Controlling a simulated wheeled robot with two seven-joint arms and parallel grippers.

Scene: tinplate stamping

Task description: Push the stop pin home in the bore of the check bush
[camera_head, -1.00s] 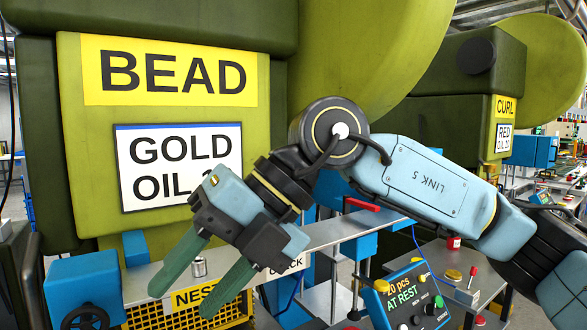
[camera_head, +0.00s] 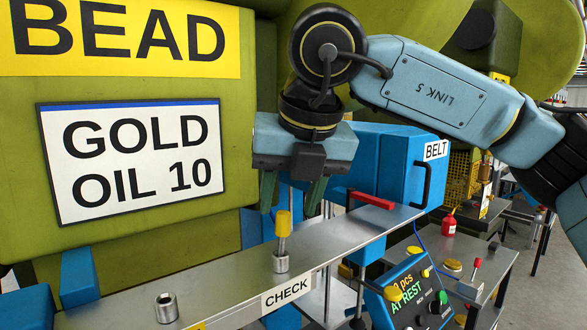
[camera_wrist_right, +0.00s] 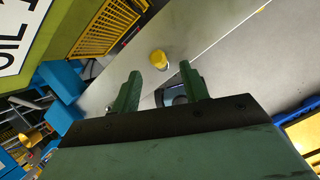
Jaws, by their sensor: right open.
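The stop pin (camera_head: 283,224) stands upright with its yellow head on top and its shank reaching down into the check bush (camera_head: 281,263). A length of shank shows above the bush. The bush, a small grey metal cylinder, stands on the steel shelf by the CHECK label. My right gripper (camera_head: 291,196) points down with its green fingers apart, empty, a little above the yellow head. In the right wrist view the yellow head (camera_wrist_right: 158,59) lies beyond the gap between the open fingers (camera_wrist_right: 161,78). My left gripper is not in view.
A second metal bush (camera_head: 166,308) stands on the shelf (camera_head: 225,282) at the lower left. A red handle (camera_head: 371,201) lies along the shelf's back right. A control box (camera_head: 410,290) reading AT REST is in front. The BEAD press fills the left.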

